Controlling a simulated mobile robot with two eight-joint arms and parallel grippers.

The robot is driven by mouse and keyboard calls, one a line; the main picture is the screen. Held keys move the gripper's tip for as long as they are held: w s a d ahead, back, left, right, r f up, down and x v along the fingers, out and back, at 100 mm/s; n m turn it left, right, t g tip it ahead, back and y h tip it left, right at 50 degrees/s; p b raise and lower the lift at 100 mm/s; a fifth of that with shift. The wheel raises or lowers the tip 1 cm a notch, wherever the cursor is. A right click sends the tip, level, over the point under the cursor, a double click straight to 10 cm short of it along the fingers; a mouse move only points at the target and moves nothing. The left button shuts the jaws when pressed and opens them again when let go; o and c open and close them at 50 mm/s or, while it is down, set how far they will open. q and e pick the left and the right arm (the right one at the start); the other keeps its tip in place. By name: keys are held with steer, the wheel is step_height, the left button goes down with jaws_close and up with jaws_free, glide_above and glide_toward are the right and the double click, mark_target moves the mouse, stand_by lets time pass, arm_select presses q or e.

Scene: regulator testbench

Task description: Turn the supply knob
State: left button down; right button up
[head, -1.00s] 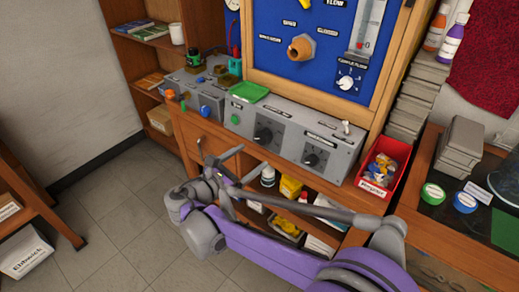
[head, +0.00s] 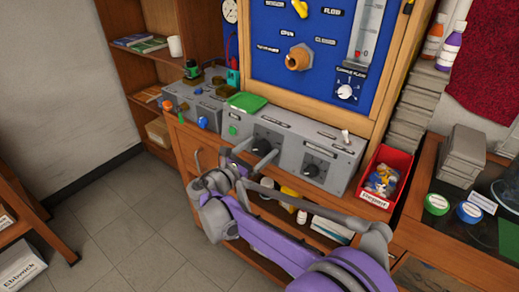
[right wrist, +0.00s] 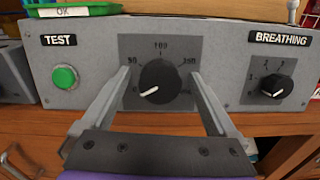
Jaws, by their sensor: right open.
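A grey control box has a large black knob (head: 266,147), also in the middle of the right wrist view (right wrist: 160,82). Its dial is marked 50 and 100, and its white pointer aims down-left. I see no readable name on it, so I cannot tell whether it is the supply knob. My right gripper (head: 254,153) is open in front of this knob. In the right wrist view its fingers (right wrist: 158,92) reach along the knob's left and right sides, with gaps. I cannot tell if the tips are level with the knob. My left gripper is not in view.
A smaller knob (right wrist: 274,85) labelled BREATHING is to the right, and a green TEST button (right wrist: 65,77) to the left. A green tray (head: 246,101) lies on the box. A red bin (head: 386,178) stands right of it. A drawer handle (head: 197,157) sticks out below.

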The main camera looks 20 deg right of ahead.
steer(key=c, duration=1.4)
